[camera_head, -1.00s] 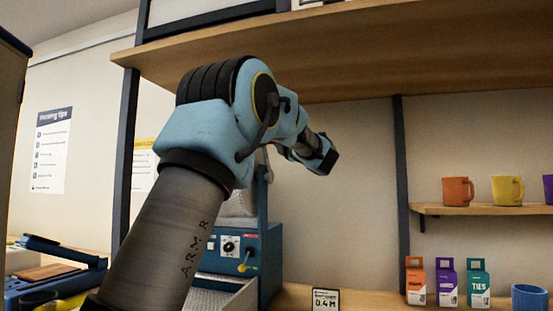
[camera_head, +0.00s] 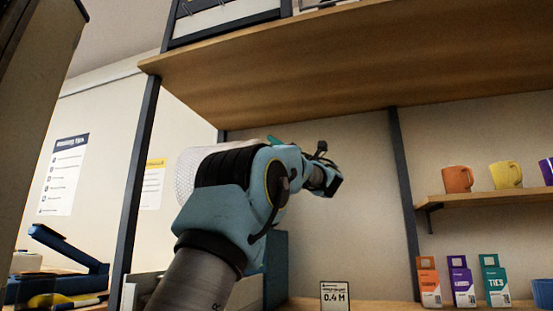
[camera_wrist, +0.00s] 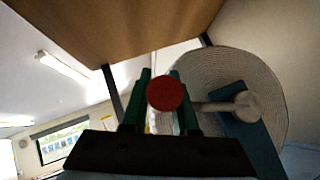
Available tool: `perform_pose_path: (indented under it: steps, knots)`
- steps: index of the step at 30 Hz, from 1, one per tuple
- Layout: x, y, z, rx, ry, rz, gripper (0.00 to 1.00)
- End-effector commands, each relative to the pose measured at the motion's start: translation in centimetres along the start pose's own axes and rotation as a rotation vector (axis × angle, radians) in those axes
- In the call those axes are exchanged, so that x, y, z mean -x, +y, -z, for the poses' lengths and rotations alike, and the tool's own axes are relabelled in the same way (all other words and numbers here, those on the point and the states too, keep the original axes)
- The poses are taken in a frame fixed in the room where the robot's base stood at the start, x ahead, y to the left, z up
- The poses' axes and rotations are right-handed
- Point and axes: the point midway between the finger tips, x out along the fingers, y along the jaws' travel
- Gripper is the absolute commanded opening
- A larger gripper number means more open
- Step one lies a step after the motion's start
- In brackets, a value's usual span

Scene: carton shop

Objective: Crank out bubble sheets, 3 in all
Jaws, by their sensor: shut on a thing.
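The bubble-wrap roll (camera_head: 187,180) is a white, dotted cylinder behind my arm in the head view. In the wrist view its round end (camera_wrist: 268,75) fills the right, with a grey hub and crank arm (camera_wrist: 240,104) in front of it. The roll's blue stand (camera_head: 276,270) is mostly hidden by my arm in the head view. My gripper (camera_wrist: 163,95) has its green fingers shut on the crank's red knob (camera_wrist: 165,92). I see no cut sheet.
A small 0.4 M sign (camera_head: 335,296) stands on the counter. Small cartons (camera_head: 461,281) stand to its right, below mugs (camera_head: 457,179) on a shelf. A wooden shelf (camera_head: 330,75) hangs overhead. A blue hinged device (camera_head: 68,262) is at the left.

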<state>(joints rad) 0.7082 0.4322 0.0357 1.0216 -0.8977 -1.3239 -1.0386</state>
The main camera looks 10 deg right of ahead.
Motion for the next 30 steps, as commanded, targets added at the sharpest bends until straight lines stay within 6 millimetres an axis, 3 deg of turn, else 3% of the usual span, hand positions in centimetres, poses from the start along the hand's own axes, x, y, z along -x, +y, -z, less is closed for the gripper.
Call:
perform_pose_path:
  steps: [1,12,23,30]
  knots:
    - [1.1,-0.6,1.1,0.023,0.002,-0.025,0.0]
    - [3.7,-0.9,3.8,0.245,0.002,-0.247,0.0]
    - [5.2,-1.6,5.2,0.39,0.002,-0.391,0.0]
    - [5.7,-1.8,5.8,0.391,0.002,-0.392,0.0]
